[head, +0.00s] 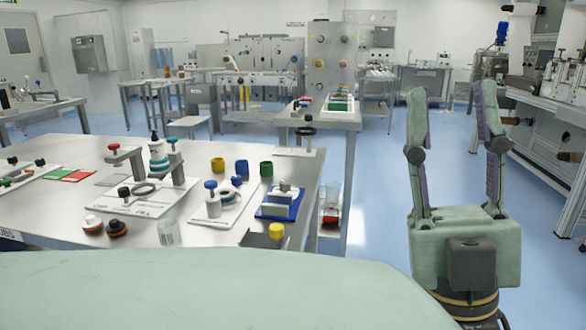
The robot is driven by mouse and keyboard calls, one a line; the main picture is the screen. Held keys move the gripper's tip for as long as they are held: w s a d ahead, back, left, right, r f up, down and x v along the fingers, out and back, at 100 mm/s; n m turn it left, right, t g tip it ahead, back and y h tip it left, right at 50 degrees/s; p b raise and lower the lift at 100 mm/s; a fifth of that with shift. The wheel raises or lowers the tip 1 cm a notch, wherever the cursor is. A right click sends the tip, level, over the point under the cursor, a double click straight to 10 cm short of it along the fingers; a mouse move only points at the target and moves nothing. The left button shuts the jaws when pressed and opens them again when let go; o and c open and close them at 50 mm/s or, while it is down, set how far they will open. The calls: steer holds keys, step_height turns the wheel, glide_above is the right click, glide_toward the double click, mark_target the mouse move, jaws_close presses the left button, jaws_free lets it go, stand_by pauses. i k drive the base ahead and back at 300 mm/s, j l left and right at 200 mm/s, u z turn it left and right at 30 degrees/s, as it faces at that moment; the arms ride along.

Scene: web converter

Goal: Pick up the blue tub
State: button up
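The blue tub (242,166) is a small cup-like container on the white table at the left. It stands between a yellow tub (217,165) and a green tub (266,169). A small fixture with a blue knob (211,185) and a roll stands in front of it and may hide its lower part. My gripper (452,100) is at the right, pointing up, with its two fingers wide apart and nothing between them. It is well to the right of the table, apart from the tub.
The white table (60,205) also bears a fixture with a red knob (172,145), a blue block fixture (280,203), a clear jar (168,233) and another yellow tub (277,233). A clear beaker (332,192) is beyond its right edge. Blue floor (375,200) lies open between table and gripper.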

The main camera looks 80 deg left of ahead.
mark_target(241, 166)
steer(key=i+j+u, duration=0.1)
steer(key=i+u, duration=0.55)
steer(key=i, duration=0.15)
steer(key=i+l+u, duration=0.2)
steer(key=i+u, duration=0.15)
steer(key=i+j+u, duration=0.1)
steer(key=u, duration=0.4)
steer(key=i+u, duration=0.1)
steer(key=u, duration=0.4)
steer(key=i+u, duration=0.1)
steer(key=u, duration=0.35)
steer(key=i+j+u, duration=0.1)
steer(key=i+j, duration=0.15)
